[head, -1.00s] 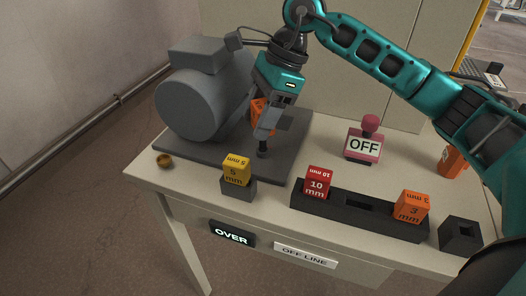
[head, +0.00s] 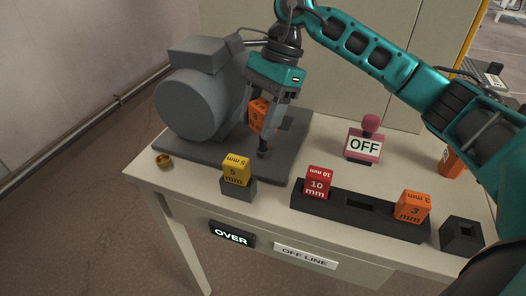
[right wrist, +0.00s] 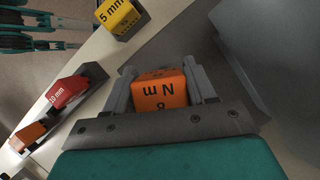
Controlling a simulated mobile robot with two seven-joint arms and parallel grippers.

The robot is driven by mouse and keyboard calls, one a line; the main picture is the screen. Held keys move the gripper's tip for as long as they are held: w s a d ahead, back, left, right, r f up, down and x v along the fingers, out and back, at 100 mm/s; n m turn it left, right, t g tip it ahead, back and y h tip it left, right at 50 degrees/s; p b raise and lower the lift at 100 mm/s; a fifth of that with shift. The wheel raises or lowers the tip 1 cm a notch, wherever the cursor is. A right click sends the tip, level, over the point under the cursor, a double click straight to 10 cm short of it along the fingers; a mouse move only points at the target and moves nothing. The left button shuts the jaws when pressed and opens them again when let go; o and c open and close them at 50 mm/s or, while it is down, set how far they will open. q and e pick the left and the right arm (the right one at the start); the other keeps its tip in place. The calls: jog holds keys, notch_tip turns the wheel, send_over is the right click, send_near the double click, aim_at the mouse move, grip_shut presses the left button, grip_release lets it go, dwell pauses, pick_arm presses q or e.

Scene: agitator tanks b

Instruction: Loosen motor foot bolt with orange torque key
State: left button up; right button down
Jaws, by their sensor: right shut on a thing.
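I cannot tell where key ends and bolt begins. My left gripper is not in view.
A yellow 5 mm block (head: 236,170) sits in a small holder. A dark rack (head: 345,215) holds a red 10 mm block (head: 318,183) and an orange 3 mm block (head: 411,207).

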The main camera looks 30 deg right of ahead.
aim_at(259, 107)
jog(key=shift+s+f+n+g+b, duration=0.15)
jog(key=shift+n+g+b, duration=0.4)
jog(key=shift+n, duration=0.95)
jog(key=shift+m, duration=0.3)
jog(key=shift+r, duration=0.2)
jog(key=shift+r+p, duration=0.8)
jog(key=shift+r, duration=0.55)
jog(key=shift+r, duration=0.1)
